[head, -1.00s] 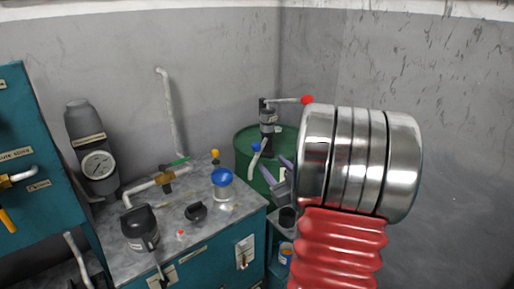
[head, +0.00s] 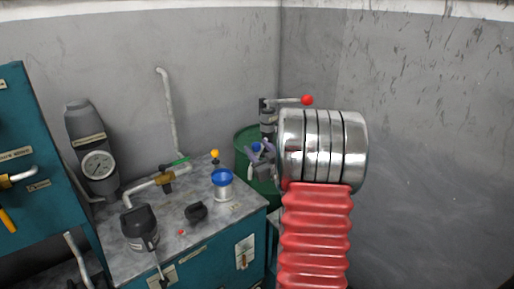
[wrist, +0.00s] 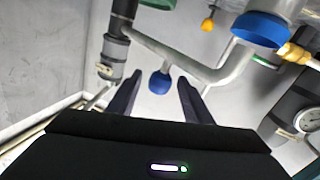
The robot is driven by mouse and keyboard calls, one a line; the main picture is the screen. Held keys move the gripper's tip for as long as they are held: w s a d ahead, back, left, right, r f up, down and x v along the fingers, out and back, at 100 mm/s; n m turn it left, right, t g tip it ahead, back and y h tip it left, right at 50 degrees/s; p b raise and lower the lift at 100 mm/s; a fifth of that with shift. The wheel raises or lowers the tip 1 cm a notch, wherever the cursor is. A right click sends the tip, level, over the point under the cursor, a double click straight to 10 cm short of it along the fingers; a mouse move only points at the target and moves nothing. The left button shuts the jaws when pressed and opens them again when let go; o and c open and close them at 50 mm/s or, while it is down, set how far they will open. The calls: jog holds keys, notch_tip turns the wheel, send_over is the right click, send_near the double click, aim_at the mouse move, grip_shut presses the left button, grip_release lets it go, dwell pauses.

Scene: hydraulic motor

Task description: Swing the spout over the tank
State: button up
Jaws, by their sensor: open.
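The hand pump (head: 268,118) stands on the green drum (head: 244,140) in the corner. In the wrist view, the pump body (wrist: 114,52) is at left and the bent grey spout (wrist: 205,72) runs right from it. A blue knob (wrist: 159,82) sits on a short stem on the spout. My gripper (wrist: 158,88) is open, its two dark fingers on either side of the knob with gaps visible. In the head view, my gripper (head: 262,149) is beside the pump and partly covers the spout. I cannot tell which part is the tank.
A pressure gauge (head: 98,165) is at left. The pump's lever ends in a red ball (head: 307,100) above my wrist. Walls close the corner behind.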

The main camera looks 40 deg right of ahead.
jog(key=shift+w+d, duration=0.25)
jog(key=shift+w, duration=0.45)
jog(key=shift+c, duration=0.4)
grip_shut()
jog(key=shift+d, duration=0.1)
